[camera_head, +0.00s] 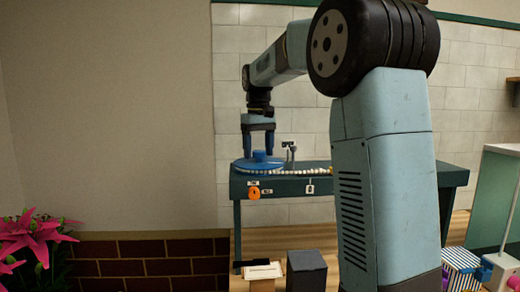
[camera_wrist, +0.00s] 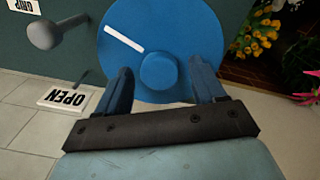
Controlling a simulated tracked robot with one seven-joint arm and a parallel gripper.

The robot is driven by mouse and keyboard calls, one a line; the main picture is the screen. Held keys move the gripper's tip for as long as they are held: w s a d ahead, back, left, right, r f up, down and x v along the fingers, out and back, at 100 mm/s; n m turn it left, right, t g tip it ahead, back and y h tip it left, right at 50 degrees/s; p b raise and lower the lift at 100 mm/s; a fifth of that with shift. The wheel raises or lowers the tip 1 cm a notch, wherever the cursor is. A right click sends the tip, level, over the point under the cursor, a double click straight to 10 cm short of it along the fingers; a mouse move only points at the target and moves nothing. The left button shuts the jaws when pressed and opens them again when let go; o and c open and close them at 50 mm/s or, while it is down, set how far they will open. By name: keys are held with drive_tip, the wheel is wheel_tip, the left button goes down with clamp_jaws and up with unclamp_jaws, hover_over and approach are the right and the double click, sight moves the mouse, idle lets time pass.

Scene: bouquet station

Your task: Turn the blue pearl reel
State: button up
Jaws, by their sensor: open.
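The blue pearl reel (camera_head: 259,161) is a flat round disc with a raised central knob, lying on the dark green bench at its left end. In the wrist view the reel (camera_wrist: 180,25) shows a white stripe left of its knob (camera_wrist: 161,71). My gripper (camera_head: 258,153) points down above the reel. A row of white pearls (camera_head: 295,171) runs from the reel to the right along the bench edge.
A grey lever with a round end (camera_wrist: 44,34) stands beside the reel, near an "OPEN" sign (camera_wrist: 68,98) and a "GRIP" sign (camera_wrist: 24,5). An orange item (camera_head: 254,193) hangs on the bench (camera_head: 350,185) front. Pink flowers (camera_head: 35,235) stand far left.

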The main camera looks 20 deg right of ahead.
clamp_jaws()
drive_tip(key=shift+d, duration=0.15)
idle(0.6)
